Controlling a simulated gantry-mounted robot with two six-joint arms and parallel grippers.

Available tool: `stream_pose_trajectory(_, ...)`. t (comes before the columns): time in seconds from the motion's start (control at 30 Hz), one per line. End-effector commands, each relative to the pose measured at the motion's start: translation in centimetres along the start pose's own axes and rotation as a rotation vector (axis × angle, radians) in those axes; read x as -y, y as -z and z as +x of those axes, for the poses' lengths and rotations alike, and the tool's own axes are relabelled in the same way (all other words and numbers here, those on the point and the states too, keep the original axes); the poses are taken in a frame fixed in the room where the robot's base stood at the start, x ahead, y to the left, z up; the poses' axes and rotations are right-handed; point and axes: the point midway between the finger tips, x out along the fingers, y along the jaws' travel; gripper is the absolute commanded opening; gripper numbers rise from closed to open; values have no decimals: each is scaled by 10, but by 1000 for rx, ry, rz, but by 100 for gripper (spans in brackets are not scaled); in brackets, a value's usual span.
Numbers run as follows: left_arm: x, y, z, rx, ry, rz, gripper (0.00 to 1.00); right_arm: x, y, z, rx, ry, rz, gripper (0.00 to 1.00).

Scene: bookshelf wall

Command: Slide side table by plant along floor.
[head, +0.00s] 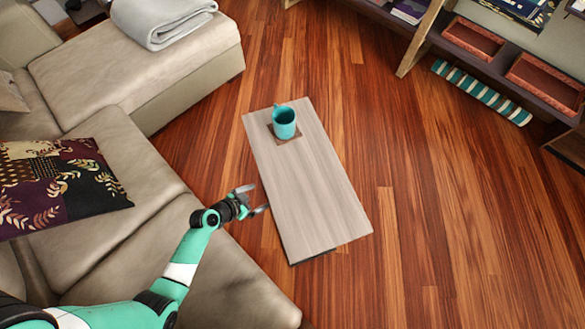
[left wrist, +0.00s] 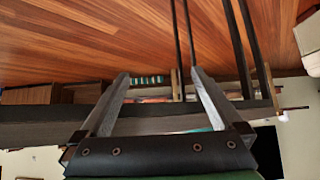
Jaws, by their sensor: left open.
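The side table (head: 318,190) has a long, pale wood-grain top and stands on the wooden floor beside the couch. A teal mug (head: 284,122) stands upright on a small brown square coaster (head: 298,135) near its far end. My left gripper (head: 256,198) is open by the table's left long edge, with its fingers pointing toward the table. In the left wrist view, which looks upside down, the open fingers (left wrist: 161,73) overlap the table's dark edge (left wrist: 40,134); thin dark table legs (left wrist: 238,50) rise above it. I cannot tell whether the fingers touch the table. No plant shows.
A beige couch (head: 120,150) with a patterned cushion (head: 60,185) and a folded grey blanket (head: 160,18) fills the left side. A shelf unit (head: 480,60) stands at the upper right, with a teal-striped object (head: 482,92) by it. Floor right of the table is clear.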

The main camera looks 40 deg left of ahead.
Motion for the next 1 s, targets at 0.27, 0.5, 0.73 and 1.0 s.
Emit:
stream_pose_trajectory(0.27,0,0,0,0,0,0,100,0,0,0,0,0,0,61)
stream_pose_trajectory(0.5,0,0,0,0,0,0,100,0,0,0,0,0,0,61)
stream_pose_trajectory(0.73,0,1,-4,0,0,-1,100,0,2,2,0,0,0,61)
stream_pose_trajectory(1.0,0,5,-56,2,2,-5,100,0,27,29,0,0,0,61)
